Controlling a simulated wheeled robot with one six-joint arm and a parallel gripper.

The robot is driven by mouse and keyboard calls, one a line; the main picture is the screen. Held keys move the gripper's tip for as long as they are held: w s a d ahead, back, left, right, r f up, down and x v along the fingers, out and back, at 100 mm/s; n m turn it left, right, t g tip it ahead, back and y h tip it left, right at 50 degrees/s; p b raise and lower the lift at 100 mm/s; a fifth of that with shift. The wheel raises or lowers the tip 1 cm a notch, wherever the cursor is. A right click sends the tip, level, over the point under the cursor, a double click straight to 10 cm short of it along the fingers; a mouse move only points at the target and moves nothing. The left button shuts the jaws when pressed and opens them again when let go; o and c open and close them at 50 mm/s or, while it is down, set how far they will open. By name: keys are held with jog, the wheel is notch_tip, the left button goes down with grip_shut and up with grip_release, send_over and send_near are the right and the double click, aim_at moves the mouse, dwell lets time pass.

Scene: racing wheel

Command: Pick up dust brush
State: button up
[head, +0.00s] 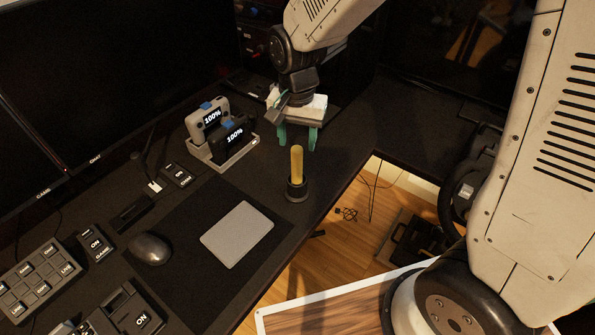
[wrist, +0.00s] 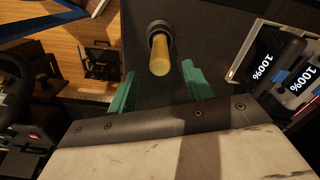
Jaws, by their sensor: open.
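The dust brush (head: 297,173) stands upright on the dark desk near its right edge, with a tan handle on top and a black round base. In the wrist view, its yellowish handle (wrist: 160,58) points toward the camera, above the gap between the fingers. My gripper (head: 297,141) has green fingers and hangs just above and behind the brush in the head view. It is open and empty, and the fingers appear apart from the handle. The wrist view shows the green fingertips (wrist: 158,84) spread to either side of the lower handle end.
A charging dock with two devices reading 100% (head: 226,151) stands left of my gripper. A grey pad (head: 237,234) and a mouse (head: 150,249) lie nearer the front. The desk edge drops to a wooden floor (head: 345,245) on the right. Monitors (head: 100,80) stand behind on the left.

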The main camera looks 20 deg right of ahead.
aim_at(297, 161)
notch_tip(297, 161, down, 8)
jog(key=shift+r, duration=0.1)
jog(key=c, duration=1.1)
